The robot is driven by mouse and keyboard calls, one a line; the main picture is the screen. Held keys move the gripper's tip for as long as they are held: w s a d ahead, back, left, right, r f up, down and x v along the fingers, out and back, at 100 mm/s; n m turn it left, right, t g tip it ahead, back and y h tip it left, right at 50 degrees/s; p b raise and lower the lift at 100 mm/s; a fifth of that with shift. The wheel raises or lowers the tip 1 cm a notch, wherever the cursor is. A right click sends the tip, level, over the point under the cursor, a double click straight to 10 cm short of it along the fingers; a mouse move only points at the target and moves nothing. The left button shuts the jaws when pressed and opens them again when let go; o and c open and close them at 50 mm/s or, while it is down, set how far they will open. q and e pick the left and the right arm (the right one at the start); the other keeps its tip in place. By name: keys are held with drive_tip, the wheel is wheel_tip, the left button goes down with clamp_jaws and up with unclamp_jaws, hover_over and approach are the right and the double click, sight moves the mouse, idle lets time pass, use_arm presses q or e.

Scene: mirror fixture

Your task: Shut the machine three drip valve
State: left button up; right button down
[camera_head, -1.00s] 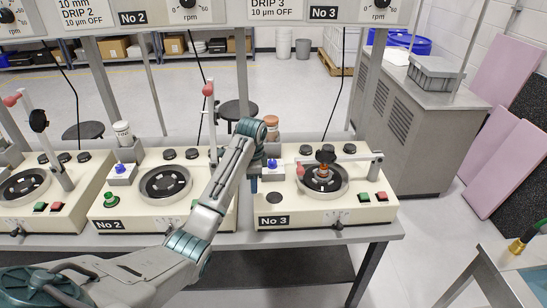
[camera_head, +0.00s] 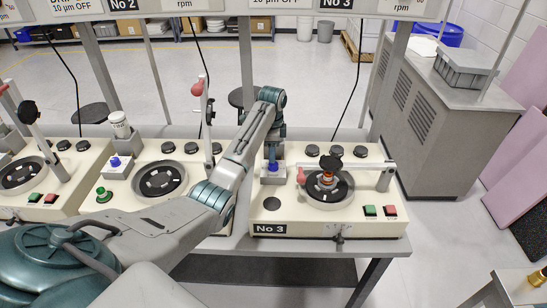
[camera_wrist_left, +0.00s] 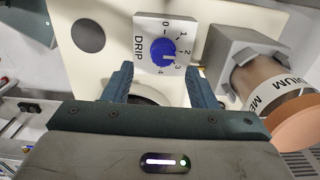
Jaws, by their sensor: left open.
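The machine three drip valve is a blue knob (camera_head: 273,167) on a small white block at the left of the cream No 3 machine (camera_head: 360,219). In the left wrist view the blue knob (camera_wrist_left: 160,47) sits on a plate marked DRIP with a scale from 0 to 4. Its white mark points to the right, around 2 to 3. My left gripper (camera_head: 273,150) is just above the knob in the head view. In the wrist view its two fingers (camera_wrist_left: 160,72) are spread, one toward each side of the knob, apart from it. My right gripper is not in view.
The No 2 machine (camera_head: 140,205) stands left, partly behind my arm.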

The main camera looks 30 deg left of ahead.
sight(273, 166)
use_arm(q)
drive_tip(key=f+p, duration=0.1)
drive_tip(key=f, duration=0.2)
drive_tip(key=shift+w+f, duration=0.1)
drive_tip(key=shift+w, duration=0.1)
wheel_tip(273, 166, down, 2)
drive_tip(key=shift+w+f, duration=0.1)
drive_tip(key=shift+f, duration=0.15)
drive_tip(key=shift+c, duration=1.3)
drive_tip(key=c, duration=0.7)
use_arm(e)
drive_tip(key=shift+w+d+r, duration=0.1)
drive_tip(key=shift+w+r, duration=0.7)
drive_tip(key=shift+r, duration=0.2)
